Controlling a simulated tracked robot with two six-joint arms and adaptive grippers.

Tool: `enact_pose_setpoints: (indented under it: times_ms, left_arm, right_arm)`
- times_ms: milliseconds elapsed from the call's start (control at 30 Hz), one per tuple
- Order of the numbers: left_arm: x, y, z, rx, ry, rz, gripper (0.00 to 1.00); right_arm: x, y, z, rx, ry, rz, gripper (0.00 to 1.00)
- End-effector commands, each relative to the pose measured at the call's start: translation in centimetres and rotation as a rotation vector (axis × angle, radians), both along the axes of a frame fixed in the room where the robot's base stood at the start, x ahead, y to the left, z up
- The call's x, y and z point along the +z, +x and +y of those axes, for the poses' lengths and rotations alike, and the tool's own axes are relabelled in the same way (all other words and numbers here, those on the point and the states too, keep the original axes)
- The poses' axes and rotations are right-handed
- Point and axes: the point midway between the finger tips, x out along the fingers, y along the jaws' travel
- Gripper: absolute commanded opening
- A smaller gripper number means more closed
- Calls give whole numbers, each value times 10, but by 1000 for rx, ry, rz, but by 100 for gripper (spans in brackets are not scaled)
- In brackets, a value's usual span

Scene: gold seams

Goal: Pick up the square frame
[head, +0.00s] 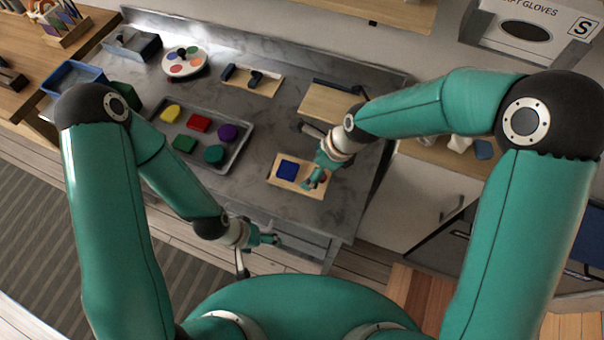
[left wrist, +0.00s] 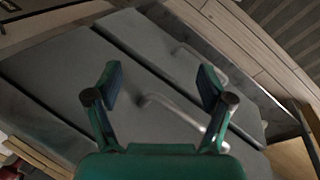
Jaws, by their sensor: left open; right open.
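A pale wooden square piece (head: 283,185) lies on the grey stone counter near its front right corner, with a blue square (head: 288,170) in it. I cannot tell whether the wood is a frame or a board, and no other square frame is clear. My right gripper (head: 312,184) is open over its right part and hides some of it. I cannot tell whether they touch. My left gripper (head: 271,239) is open and empty in front of the counter's front edge. In the left wrist view its open fingers (left wrist: 158,88) face grey drawer fronts.
A metal tray (head: 242,153) with several coloured shapes lies left of the wooden piece. Behind are a round paint palette (head: 184,70), a board with dark tools (head: 262,90) and a wooden board (head: 322,104). Grey drawers with handles (left wrist: 172,108) lie below the left gripper.

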Motion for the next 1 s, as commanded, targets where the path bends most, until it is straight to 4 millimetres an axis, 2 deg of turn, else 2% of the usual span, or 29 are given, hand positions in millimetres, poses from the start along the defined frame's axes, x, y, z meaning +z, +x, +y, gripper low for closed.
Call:
enact_pose_setpoints:
  times_ms: [400, 700, 1000]
  left_arm:
    - [15, 0, 0, 0, 0, 0, 81]
    - [15, 0, 0, 0, 0, 0, 81]
    - [15, 0, 0, 0, 0, 0, 81]
  right_arm:
    - [-41, 3, 21, 1, -1, 2, 100]
    - [-46, 4, 22, -1, -1, 2, 100]
    - [-46, 4, 22, 0, -1, 1, 51]
